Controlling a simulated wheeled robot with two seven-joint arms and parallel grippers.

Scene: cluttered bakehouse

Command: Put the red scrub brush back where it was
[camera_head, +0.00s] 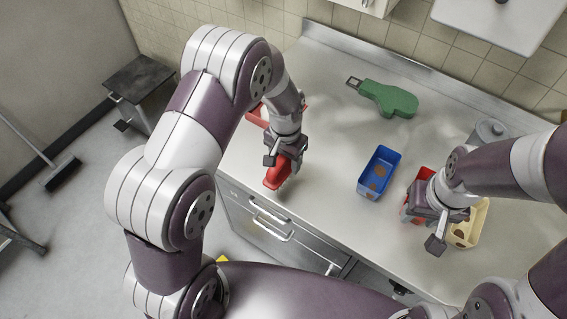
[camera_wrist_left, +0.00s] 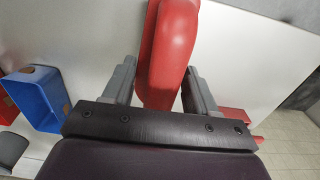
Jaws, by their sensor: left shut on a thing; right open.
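The red scrub brush (camera_head: 279,172) is held in my left gripper (camera_head: 286,154) above the front left part of the steel counter. In the left wrist view the red brush (camera_wrist_left: 168,50) lies between both fingers of the left gripper (camera_wrist_left: 158,88), which is shut on it. Whether the brush touches the counter I cannot tell. My right gripper (camera_head: 437,228) is open over the right part of the counter, in front of a red container (camera_head: 424,176) and a cream container (camera_head: 479,222), partly hiding both.
A blue bin (camera_head: 364,187) with brown patches stands mid-counter. A red tray (camera_head: 258,115) is partly hidden behind my left arm. A grey canister (camera_head: 489,132) stands at the right. The counter (camera_head: 325,150) between brush and blue bin is clear.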

